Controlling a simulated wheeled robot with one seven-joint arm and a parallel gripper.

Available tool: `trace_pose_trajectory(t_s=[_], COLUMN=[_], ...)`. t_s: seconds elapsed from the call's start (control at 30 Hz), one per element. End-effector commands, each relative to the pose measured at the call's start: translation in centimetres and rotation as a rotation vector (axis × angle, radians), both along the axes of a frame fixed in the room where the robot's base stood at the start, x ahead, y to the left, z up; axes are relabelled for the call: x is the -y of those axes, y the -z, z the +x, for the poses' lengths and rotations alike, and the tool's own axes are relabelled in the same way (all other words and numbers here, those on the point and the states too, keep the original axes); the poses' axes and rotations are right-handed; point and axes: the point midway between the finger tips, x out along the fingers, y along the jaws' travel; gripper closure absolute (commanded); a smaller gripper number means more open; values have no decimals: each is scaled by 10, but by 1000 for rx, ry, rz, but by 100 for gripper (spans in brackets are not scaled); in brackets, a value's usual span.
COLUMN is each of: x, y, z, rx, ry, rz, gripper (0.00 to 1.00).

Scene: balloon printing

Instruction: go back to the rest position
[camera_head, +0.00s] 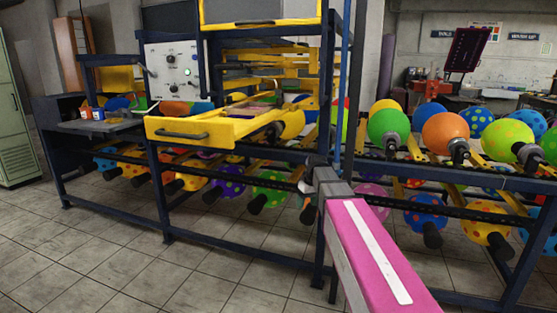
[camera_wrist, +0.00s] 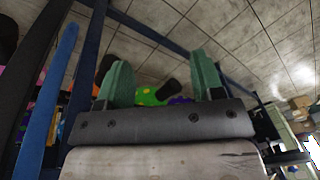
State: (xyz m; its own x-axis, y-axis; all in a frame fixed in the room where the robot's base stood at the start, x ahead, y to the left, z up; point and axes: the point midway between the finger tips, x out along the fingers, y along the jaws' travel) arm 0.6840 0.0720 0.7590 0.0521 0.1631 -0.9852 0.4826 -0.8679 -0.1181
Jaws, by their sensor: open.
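My gripper (camera_wrist: 161,84) shows in the wrist view with its two green fingers wide apart and nothing between them. Behind the fingers are the machine's blue frame, a green spotted balloon (camera_wrist: 150,97) and the tiled floor. In the head view my pink arm reaches from the bottom right toward the machine. Its end is near the blue post at the centre, and the gripper fingers are not clear there. The balloon printing machine (camera_head: 165,190) has a yellow drawer (camera_head: 190,132) pulled out, with a dark handle on its front.
A control panel (camera_head: 174,72) stands above the drawer. Small paint jars (camera_head: 98,114) sit on a left shelf. Several balloons, including an orange one (camera_head: 445,133), line the machine's right side. A green locker (camera_head: 14,130) stands at far left. The tiled floor (camera_head: 110,265) in front is clear.

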Motion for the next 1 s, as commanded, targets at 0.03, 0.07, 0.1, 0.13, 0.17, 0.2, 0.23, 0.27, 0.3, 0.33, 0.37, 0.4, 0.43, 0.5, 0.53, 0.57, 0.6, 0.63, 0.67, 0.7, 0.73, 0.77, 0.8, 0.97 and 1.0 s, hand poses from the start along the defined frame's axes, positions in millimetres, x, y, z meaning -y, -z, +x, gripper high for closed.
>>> trace_pose_trajectory(t_s=[0.03,0.07,0.1,0.13,0.17,0.2,0.23,0.27,0.3,0.33,0.37,0.4,0.43,0.5,0.53,0.57,0.6,0.63,0.67,0.7,0.73,0.77,0.8,0.97,1.0], x=[7,10,15,18,22,26,30,33,38,41,44,48,51,57,59,61,64,66,67,69,70,71,71,72,72], y=[20,31,44,54,63,75,84,93,104,112,120,130,137,152,157,162,168,172,175,178,181,182,184,186,186], z=[-21,-29,-40,-49,-57,-69,-77,-86,-98,-108,-117,-129,-139,-159,-166,-173,-182,-188,-192,-198,-201,-203,-206,-207,-207], rx=[-13,-18,-25,-29,-34,-40,-44,-49,-54,-58,-61,-67,-69,-76,-77,-79,-82,-83,-84,-86,-86,-86,-86,-86,-86], ry=[37,61,92,115,138,168,190,214,243,265,288,317,337,383,399,417,436,449,460,473,481,488,494,502,502], rz=[-11,-16,-25,-31,-39,-46,-53,-60,-69,-75,-81,-90,-97,-110,-116,-122,-127,-131,-134,-138,-141,-143,-144,-147,-147], gripper=[39,39,39,39,39,39,39,39,39,39,39,39,39,39,39,39,39,39,39,39,39,39,39,39,39])
